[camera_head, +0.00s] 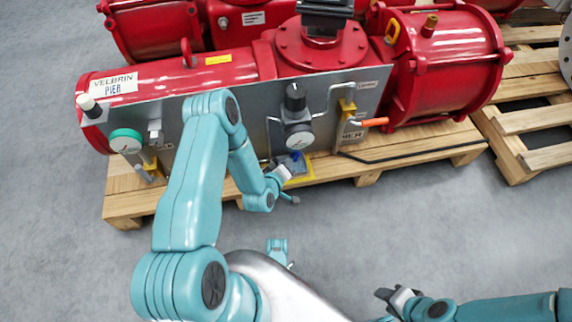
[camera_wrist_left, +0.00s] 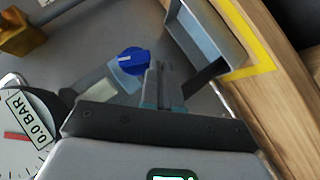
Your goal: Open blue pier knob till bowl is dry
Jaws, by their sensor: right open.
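The small blue knob (camera_wrist_left: 133,61) sits on a grey body near the steel panel in the left wrist view. In the head view it is a small blue spot (camera_head: 297,155) below a gauge. The bowl, a grey open-topped box (camera_wrist_left: 207,35), stands right of the knob by a yellow border; whether it holds liquid cannot be told. My left gripper (camera_wrist_left: 158,72) has its finger ends close beside the knob's right side; contact and jaw gap are unclear. In the head view it is just left of the bowl (camera_head: 285,173). My right gripper (camera_head: 391,296) is open and empty above the floor.
A gauge (camera_wrist_left: 28,125) labelled 0.0 BAR is close to my left gripper. The red actuator (camera_head: 240,65) lies behind the steel panel (camera_head: 258,118) on a wooden pallet (camera_head: 400,148). An orange-handled lever (camera_head: 370,122) sticks out to the right. The floor in front is clear.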

